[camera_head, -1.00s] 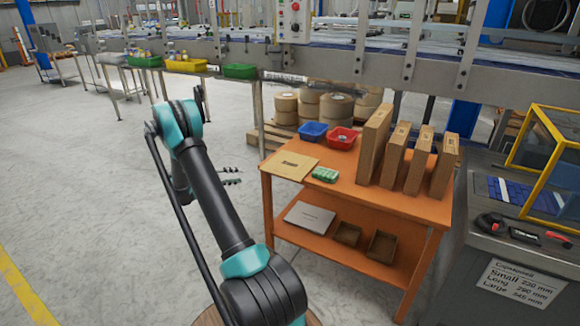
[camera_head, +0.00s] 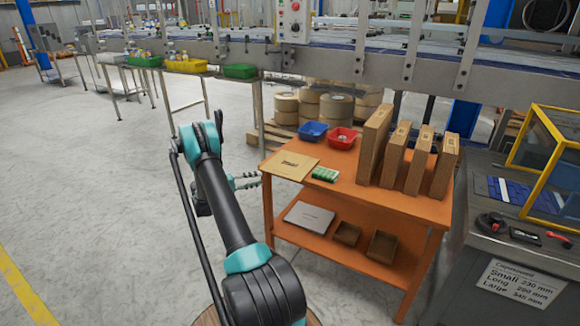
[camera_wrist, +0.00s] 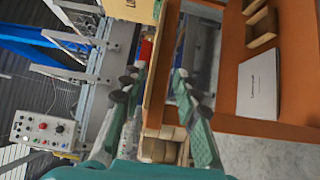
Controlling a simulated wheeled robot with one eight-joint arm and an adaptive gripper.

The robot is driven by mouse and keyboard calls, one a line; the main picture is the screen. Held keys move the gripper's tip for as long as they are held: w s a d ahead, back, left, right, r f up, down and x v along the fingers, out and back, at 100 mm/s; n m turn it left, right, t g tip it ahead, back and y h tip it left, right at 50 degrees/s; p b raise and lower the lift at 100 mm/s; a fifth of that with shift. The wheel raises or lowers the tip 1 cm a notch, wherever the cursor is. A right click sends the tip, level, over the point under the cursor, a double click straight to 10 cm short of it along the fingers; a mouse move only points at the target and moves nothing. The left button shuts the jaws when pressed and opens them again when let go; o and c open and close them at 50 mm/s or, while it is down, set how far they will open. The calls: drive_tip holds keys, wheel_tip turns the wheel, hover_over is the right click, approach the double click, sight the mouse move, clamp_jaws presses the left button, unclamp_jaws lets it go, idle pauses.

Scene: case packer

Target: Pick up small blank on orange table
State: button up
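The orange table (camera_head: 345,190) stands right of centre in the head view. Several brown cardboard blanks stand upright at its right end: the tallest (camera_head: 374,146), shorter ones (camera_head: 395,157) and (camera_head: 418,162), and one at the end (camera_head: 443,168). A flat tan cardboard piece (camera_head: 290,165) lies at the near left corner; a labelled tan piece (camera_wrist: 130,9) shows at the top of the wrist view. I cannot read which is the small one. My gripper (camera_head: 250,180) is open and empty, just left of the table; in the wrist view its fingers (camera_wrist: 158,82) are apart, with the tabletop edge between them.
A blue bin (camera_head: 313,131), a red bin (camera_head: 342,138) and a green-and-white pack (camera_head: 326,174) are on the tabletop. The lower shelf holds a grey flat item (camera_head: 310,217) and brown trays (camera_head: 383,246). A conveyor runs behind. The floor at left is clear.

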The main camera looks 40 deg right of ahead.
sight(274, 174)
drive_tip(key=x, duration=0.8)
drive_tip(key=shift+s+d+r, duration=0.15)
drive_tip(key=shift+d+r, duration=0.05)
drive_tip(key=shift+r, duration=0.2)
clamp_jaws()
